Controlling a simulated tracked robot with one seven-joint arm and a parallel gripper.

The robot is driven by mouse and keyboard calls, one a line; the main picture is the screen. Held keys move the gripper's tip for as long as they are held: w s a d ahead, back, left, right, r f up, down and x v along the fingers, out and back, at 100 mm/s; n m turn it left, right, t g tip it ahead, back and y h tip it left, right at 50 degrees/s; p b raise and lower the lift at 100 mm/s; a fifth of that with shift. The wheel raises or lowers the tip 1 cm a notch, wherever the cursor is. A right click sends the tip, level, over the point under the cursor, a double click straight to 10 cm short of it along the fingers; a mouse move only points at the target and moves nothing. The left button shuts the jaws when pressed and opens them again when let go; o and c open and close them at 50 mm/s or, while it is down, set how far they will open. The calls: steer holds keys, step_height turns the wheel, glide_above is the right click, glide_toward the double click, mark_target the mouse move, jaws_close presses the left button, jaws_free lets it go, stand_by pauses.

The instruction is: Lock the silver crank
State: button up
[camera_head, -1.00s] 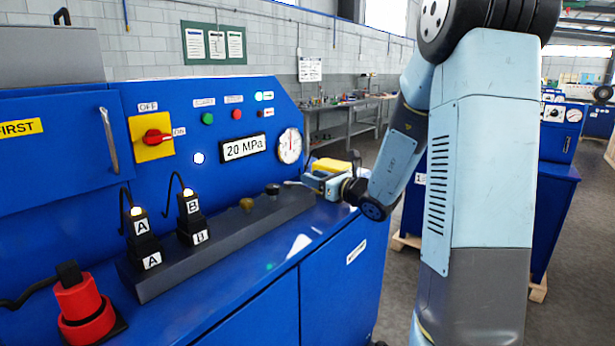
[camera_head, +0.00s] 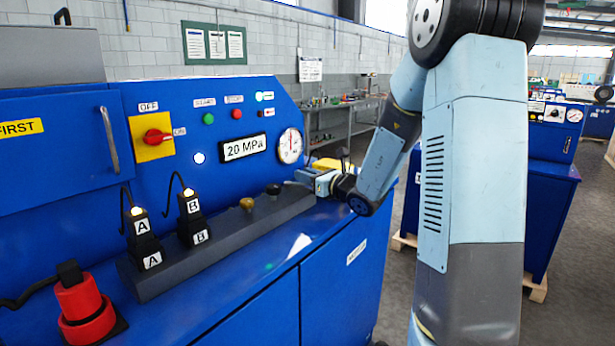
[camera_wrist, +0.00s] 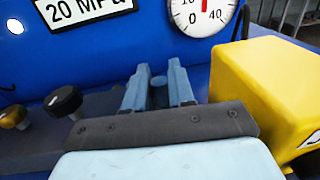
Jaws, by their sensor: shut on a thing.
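My gripper (camera_head: 303,178) is at the far right end of the dark grey rail on the blue machine. In the wrist view, my gripper (camera_wrist: 158,72) has its two pale blue fingers pointing towards the machine's panel. A small grey-blue piece (camera_wrist: 158,81) sits between them, and the fingers are shut on it. It appears to be part of the silver crank; most of it is hidden by the fingers and palm. I cannot tell the crank's angle.
A yellow block (camera_wrist: 265,90) stands close to the right of my gripper. A black knob (camera_wrist: 64,100) and a brass knob (camera_wrist: 12,116) are to its left. The gauge (camera_head: 290,146) and 20 MPa display (camera_head: 243,148) are behind.

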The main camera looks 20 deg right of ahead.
jaws_close()
steer(key=shift+d, duration=0.1)
steer(key=shift+w, duration=0.1)
steer(key=shift+w+n+g+y, duration=0.2)
steer(key=shift+n+g+y, duration=0.35)
steer(key=shift+y, duration=0.25)
steer(key=o, duration=0.7)
jaws_free()
steer(key=shift+c, duration=0.2)
steer(key=v, duration=1.3)
steer(key=shift+s+d, duration=0.25)
steer(key=shift+d, duration=0.05)
